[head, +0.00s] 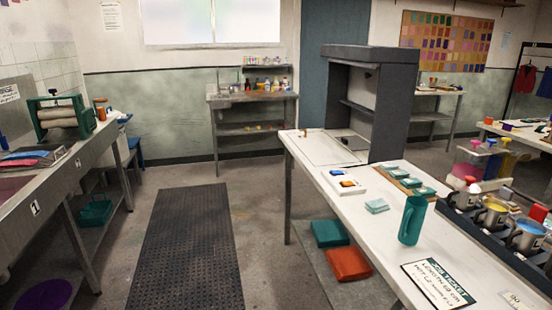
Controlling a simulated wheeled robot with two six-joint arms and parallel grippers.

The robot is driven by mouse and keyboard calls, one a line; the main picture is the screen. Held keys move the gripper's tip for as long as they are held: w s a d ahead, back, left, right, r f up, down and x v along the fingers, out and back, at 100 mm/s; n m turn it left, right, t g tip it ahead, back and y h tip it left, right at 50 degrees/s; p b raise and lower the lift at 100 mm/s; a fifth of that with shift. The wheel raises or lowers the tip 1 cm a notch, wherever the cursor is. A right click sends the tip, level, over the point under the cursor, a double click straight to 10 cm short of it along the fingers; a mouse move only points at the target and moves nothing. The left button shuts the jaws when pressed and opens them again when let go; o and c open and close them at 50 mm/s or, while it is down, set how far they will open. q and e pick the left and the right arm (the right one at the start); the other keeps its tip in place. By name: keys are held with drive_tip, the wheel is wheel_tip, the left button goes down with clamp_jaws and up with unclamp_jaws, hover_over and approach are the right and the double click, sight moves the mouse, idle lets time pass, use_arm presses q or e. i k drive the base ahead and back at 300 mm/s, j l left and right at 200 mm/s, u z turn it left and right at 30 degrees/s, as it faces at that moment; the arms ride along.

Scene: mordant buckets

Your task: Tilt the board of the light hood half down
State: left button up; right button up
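The light hood (392,112) is a dark grey upright box with an open front, standing at the far end of the white-topped table in the head view. Its open side faces left and shows a pale inner wall and a dark crosspiece partway up. A flat pale panel (322,150) lies at its foot, level with the tabletop, and looks like the board; I cannot tell for sure. Its inner edge is partly hidden by the hood's side wall. Neither of my grippers is in view.
A grey bench (60,180) stands far left.

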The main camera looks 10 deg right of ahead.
sight(363, 82)
drive_tip(key=i+j+z, duration=0.4)
drive_tip(key=i, duration=0.15)
drive_tip(key=i+j+z, duration=0.85)
drive_tip(key=i+j, duration=0.15)
